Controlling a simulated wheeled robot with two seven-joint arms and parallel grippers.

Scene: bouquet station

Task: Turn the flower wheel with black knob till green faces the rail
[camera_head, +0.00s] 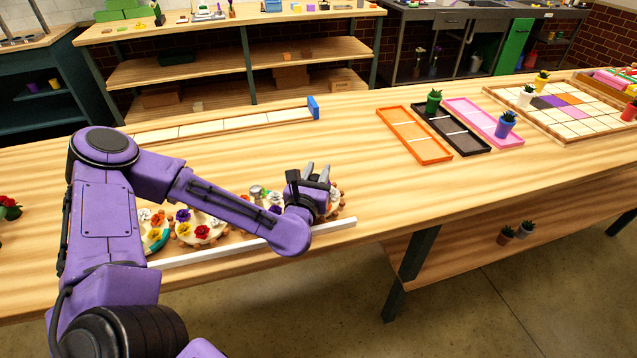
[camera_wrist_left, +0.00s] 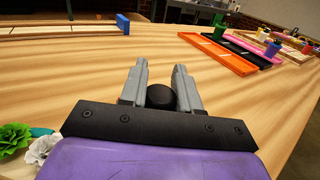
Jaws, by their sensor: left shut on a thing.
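My left gripper (camera_head: 317,172) is over the rightmost flower wheel (camera_head: 340,206), a wooden disc with pegs around its rim. The gripper hides most of this wheel. In the left wrist view the grey fingers are shut on the black knob (camera_wrist_left: 160,97), which sits between them. A green flower (camera_wrist_left: 14,137) and a white flower (camera_wrist_left: 43,149) show at the lower left there. The white rail (camera_head: 215,254) runs along the near side of the wheels. I cannot tell which flower faces the rail. My right gripper is not in view.
Another flower wheel (camera_head: 200,231) with yellow, purple, red and white flowers stands to the left, partly behind my arm. Orange (camera_head: 421,152), black (camera_head: 470,141) and pink trays (camera_head: 466,107) lie to the right. The table between wheels and trays is clear.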

